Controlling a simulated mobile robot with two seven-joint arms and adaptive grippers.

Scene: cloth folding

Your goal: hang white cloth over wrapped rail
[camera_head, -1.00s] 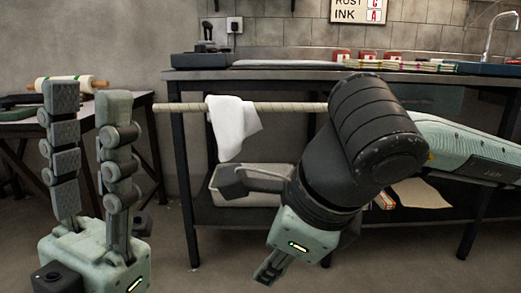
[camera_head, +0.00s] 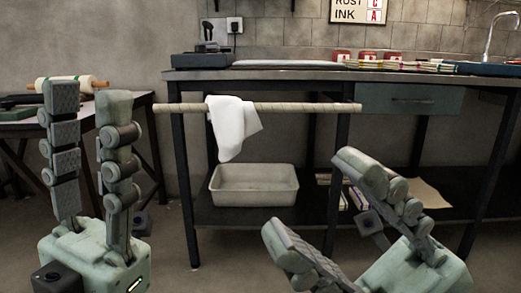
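The white cloth (camera_head: 232,126) hangs draped over the wrapped rail (camera_head: 305,107), left of the rail's middle, with its longer part hanging in front. The rail runs level along the front of the workbench. My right gripper (camera_head: 305,205) is low at the right, fingers spread wide and empty, below the rail and away from the cloth. What hangs behind the rail is mostly hidden.
A workbench (camera_head: 300,75) with a drawer (camera_head: 410,100) stands behind the rail. A pale bin (camera_head: 254,187) sits on its lower shelf. A side table with a rolling pin (camera_head: 72,82) is at the left. Floor between my grippers is clear.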

